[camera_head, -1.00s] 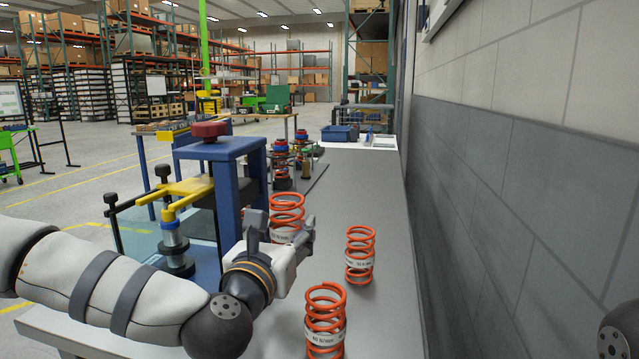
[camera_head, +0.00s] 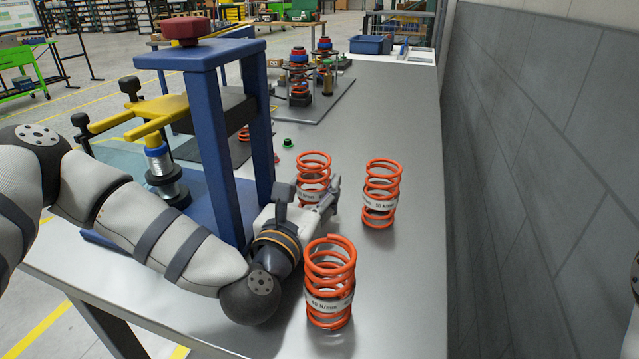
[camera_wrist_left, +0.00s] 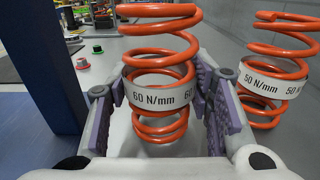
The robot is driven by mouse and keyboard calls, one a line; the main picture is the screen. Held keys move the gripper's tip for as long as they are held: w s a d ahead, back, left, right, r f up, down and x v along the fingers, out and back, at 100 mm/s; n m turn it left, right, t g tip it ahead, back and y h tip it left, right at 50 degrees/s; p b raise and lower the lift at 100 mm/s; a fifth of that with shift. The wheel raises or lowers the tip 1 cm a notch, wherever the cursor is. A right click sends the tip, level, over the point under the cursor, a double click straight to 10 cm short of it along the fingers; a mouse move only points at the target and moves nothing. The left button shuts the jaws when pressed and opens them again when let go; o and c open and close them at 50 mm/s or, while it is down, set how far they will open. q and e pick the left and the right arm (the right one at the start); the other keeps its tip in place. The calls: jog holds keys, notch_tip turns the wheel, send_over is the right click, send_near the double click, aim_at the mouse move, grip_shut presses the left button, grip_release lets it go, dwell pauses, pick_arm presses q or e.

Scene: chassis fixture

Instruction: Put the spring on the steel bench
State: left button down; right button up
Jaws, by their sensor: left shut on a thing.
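The orange spring (camera_head: 313,165) with a white band stands upright in my left gripper (camera_head: 308,199). The band reads 60 N/mm in the left wrist view, where the spring (camera_wrist_left: 160,55) sits between the two purple-padded fingers. My left gripper is shut on this spring, beside the blue press frame. The spring's lower end is partly hidden by the gripper, so I cannot tell whether it touches the grey steel bench (camera_head: 385,290). My right gripper is not in view.
An orange spring marked 50 N/mm (camera_head: 381,195) stands close on the right. Another orange spring (camera_head: 330,285) stands in front of the gripper. The blue press frame (camera_head: 215,150) is on the left, a grey wall (camera_head: 530,180) on the right.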

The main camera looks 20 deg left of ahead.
pick_arm(q)
jog(key=shift+f, duration=0.1)
jog(key=c, duration=1.2)
grip_release()
jog(key=shift+f, duration=0.25)
jog(key=o, duration=0.4)
jog(key=shift+r, duration=0.1)
